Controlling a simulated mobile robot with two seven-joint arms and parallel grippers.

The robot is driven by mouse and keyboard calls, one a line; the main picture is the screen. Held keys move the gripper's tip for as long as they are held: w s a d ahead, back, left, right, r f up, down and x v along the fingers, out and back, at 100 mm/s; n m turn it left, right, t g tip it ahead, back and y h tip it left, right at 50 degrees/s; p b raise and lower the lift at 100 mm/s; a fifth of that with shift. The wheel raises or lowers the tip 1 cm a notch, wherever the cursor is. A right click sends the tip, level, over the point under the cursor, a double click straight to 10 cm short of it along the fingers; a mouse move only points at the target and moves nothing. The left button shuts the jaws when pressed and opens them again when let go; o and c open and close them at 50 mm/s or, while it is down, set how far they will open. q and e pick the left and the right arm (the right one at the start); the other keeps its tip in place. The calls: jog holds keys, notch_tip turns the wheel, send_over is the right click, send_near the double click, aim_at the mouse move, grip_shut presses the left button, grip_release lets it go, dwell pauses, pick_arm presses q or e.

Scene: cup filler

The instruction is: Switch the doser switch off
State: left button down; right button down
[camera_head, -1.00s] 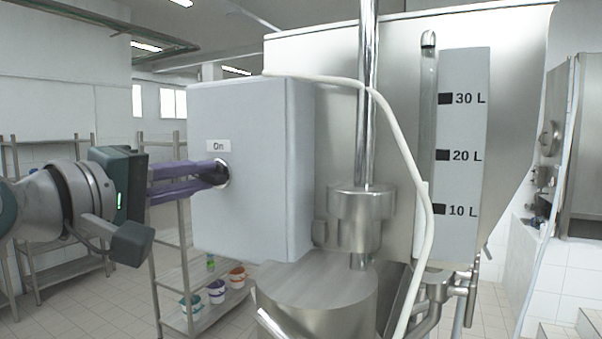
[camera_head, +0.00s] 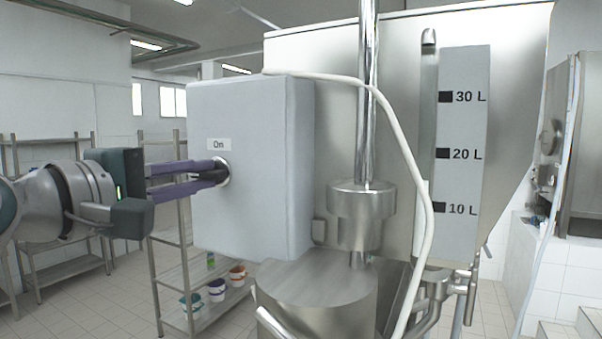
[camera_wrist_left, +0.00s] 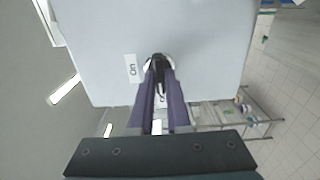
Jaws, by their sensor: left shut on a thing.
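The doser switch (camera_head: 222,173) is a black knob with a metal ring on the left face of a light grey box (camera_head: 262,225). An "On" label (camera_head: 218,144) sits just above it. My left gripper (camera_head: 212,174) reaches in from the left with purple fingers shut on the knob. In the left wrist view the fingers (camera_wrist_left: 159,72) close around the black switch (camera_wrist_left: 158,92) beside the "On" label. The fingers partly hide the knob, so its exact angle is hard to read. My right gripper is not in view.
A steel tank with a level scale (camera_head: 464,150) stands right of the box. A white hose (camera_head: 410,160) and a vertical steel rod (camera_head: 367,100) run in front of the tank. A shelf with small buckets (camera_head: 216,290) stands behind, below the box.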

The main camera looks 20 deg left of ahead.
pick_arm(q)
jog(key=c, duration=0.9)
grip_release()
jog(key=shift+s, duration=0.1)
jog(key=shift+s+f+b, duration=0.15)
jog(key=shift+s+b, duration=0.15)
jog(key=shift+b, duration=0.05)
jog(key=shift+s+a+b, duration=0.2)
jog(key=shift+s+b, duration=0.55)
jog(key=shift+s, duration=1.55)
jog(key=shift+s+a+b, duration=0.2)
jog(key=shift+s+b, duration=0.5)
jog(key=shift+s, duration=1.6)
